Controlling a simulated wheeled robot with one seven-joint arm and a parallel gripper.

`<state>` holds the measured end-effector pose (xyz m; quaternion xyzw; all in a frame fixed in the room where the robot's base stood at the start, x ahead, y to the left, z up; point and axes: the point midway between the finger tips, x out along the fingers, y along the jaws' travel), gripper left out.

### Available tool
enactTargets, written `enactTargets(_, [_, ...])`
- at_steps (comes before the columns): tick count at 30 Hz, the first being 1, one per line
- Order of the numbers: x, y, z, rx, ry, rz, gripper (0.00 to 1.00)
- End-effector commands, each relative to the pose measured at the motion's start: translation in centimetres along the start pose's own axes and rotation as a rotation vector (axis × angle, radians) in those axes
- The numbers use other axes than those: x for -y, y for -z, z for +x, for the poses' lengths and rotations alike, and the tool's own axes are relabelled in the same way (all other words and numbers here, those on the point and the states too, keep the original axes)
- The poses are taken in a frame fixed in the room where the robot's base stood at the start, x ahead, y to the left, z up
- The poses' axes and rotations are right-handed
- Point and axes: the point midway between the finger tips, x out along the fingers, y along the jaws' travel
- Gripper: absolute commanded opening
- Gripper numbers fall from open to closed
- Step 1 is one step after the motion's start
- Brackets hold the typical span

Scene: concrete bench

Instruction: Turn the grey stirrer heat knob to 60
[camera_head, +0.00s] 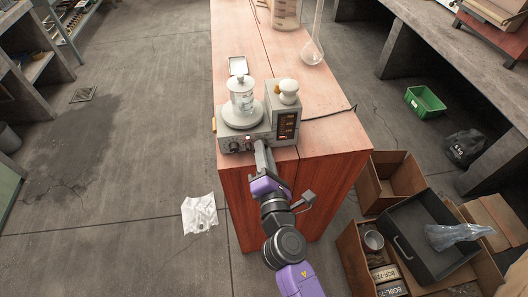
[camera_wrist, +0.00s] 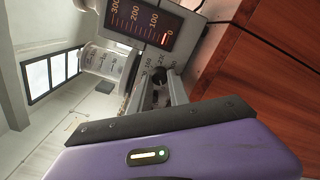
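The grey stirrer (camera_head: 233,142) stands at the near end of the wooden bench top, with a clear glass vessel (camera_head: 241,97) on its round plate. Its dark display (camera_wrist: 152,22) shows a scale from 0 to 300 in the wrist view, with a small lit mark near 0. My gripper (camera_head: 262,146) reaches the stirrer's front face. In the wrist view its two grey fingers (camera_wrist: 160,88) lie on either side of a dark knob (camera_wrist: 159,76). I cannot tell whether they press on it. The fingers hide most of the knob and its markings.
A white-topped piece (camera_head: 288,88) stands at the stirrer's right rear. A flask (camera_head: 312,52) is further back on the bench, and a cable runs off to the right. Open boxes and a dark tray (camera_head: 408,240) fill the floor at the lower right. Floor at left is mostly clear.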

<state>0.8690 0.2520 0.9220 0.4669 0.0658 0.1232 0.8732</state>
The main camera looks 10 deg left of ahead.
Motion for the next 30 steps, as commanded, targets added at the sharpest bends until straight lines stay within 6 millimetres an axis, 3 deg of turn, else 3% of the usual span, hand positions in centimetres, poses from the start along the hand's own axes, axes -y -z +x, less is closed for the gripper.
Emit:
enactTargets(14, [0.13,0.06,-0.03,0.001,0.0,0.081,0.0])
enactTargets(30, [0.18,0.13,-0.02,0.001,0.0,0.526,0.0])
